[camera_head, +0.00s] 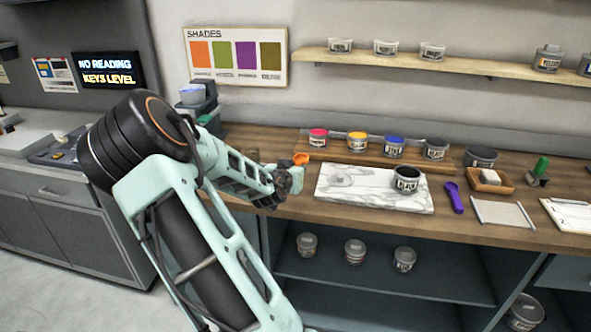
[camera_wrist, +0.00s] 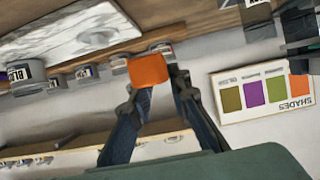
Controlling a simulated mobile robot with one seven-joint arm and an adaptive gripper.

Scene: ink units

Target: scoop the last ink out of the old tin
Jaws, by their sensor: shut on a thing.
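My gripper (camera_head: 288,178) is shut on an orange scoop (camera_head: 301,158), held up at the left of the marble slab (camera_head: 385,202). In the wrist view the scoop's orange end (camera_wrist: 149,70) shows at my fingertips (camera_wrist: 157,84); its handle is mostly hidden. A grey tin (camera_head: 406,184) with a dark top stands upright on the slab's right part, apart from the scoop. Its label in the wrist view (camera_wrist: 20,75) begins "BL". Another dark-topped tin (camera_head: 436,152) stands at the row's right end. I cannot tell which is the old tin, nor see ink inside.
Pink (camera_head: 318,137), yellow (camera_head: 357,142) and blue (camera_head: 394,147) tins stand behind the slab. A purple scoop (camera_head: 454,198) lies right of it. A wooden tray (camera_head: 490,186) and a clipboard (camera_head: 570,214) lie further right. A shelf (camera_head: 430,64) hangs above.

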